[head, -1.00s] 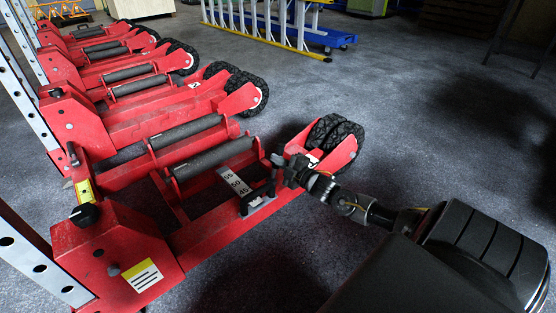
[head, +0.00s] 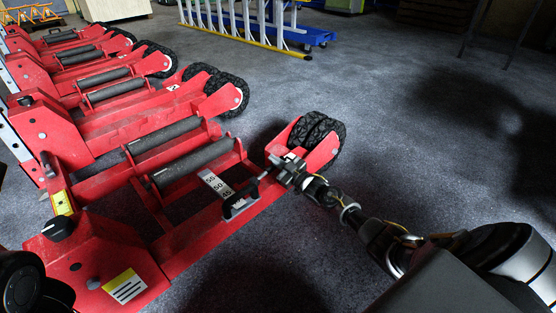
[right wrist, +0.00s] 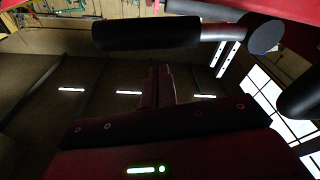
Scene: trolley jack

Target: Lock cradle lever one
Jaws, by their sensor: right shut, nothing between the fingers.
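The nearest red trolley jack (head: 205,235) has a scale plate (head: 216,185) with numbers on its front rail. A lever with a black handle (head: 240,199) sits beside the plate, slanting up to the right. My right gripper (head: 275,168) is shut and empty, just right of the lever's upper end and in front of the wheel bracket. Whether it touches the lever cannot be told. In the right wrist view my shut fingers (right wrist: 160,85) point up towards a black grip (right wrist: 145,33) on a metal rod, with a visible gap. My left gripper is not in view.
Two dark rollers (head: 192,161) lie across the jack, with a black double wheel (head: 318,133) at its right end. A black knob (head: 58,228) tops the near red housing. Several similar jacks stand behind. The floor (head: 410,130) to the right is clear.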

